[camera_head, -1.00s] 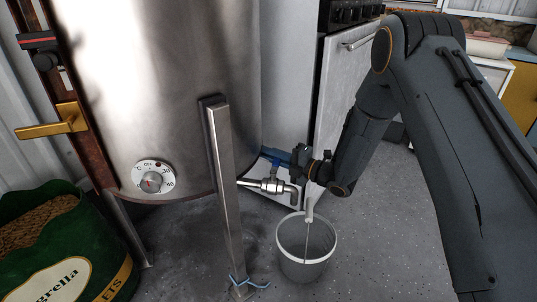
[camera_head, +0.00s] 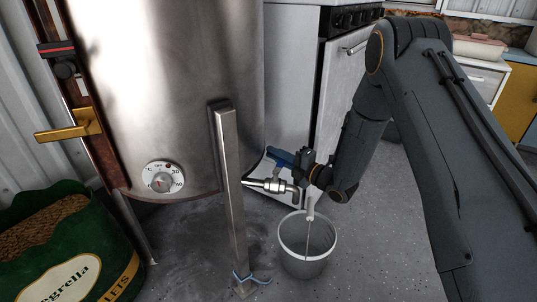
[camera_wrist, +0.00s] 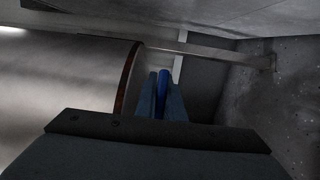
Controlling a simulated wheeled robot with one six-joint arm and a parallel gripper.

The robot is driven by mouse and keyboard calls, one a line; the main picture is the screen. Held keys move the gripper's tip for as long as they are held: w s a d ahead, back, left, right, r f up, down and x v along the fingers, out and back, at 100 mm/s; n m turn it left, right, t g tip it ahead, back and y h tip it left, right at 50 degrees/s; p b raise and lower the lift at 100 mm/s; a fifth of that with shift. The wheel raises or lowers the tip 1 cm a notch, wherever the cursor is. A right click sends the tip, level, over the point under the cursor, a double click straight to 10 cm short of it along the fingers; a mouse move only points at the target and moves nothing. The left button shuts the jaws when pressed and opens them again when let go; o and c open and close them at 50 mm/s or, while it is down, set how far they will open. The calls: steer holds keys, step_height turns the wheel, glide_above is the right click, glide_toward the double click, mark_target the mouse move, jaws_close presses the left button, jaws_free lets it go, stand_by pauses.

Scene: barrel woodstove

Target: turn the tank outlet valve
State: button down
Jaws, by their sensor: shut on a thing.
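The steel tank (camera_head: 165,85) stands at the left on legs. Its outlet valve (camera_head: 262,184) comes out low on the tank's right side, with a spout bending down. The valve's blue handle (camera_head: 276,156) sits above the pipe and also shows in the wrist view (camera_wrist: 163,82). My gripper (camera_head: 293,160) reaches in from the right, and its two fingers (camera_wrist: 163,96) are shut around the blue handle. The fingers and wrist partly hide the handle and valve body in the head view.
A white bucket (camera_head: 306,268) stands on the floor under the spout. A metal leg (camera_head: 230,185) rises just left of the valve. A green pellet bag (camera_head: 30,275) is at the lower left. A white stove (camera_head: 347,85) stands behind my arm.

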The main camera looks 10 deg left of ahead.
steer(key=c, duration=1.9)
jaws_free()
steer(key=shift+o, duration=0.2)
steer(key=shift+d, duration=0.1)
steer(key=p+v, duration=0.2)
steer(key=v, duration=0.5)
steer(key=shift+s+d+p, duration=0.2)
steer(key=shift+d+p, duration=0.05)
steer(key=shift+p, duration=0.05)
steer(key=shift+f, duration=0.1)
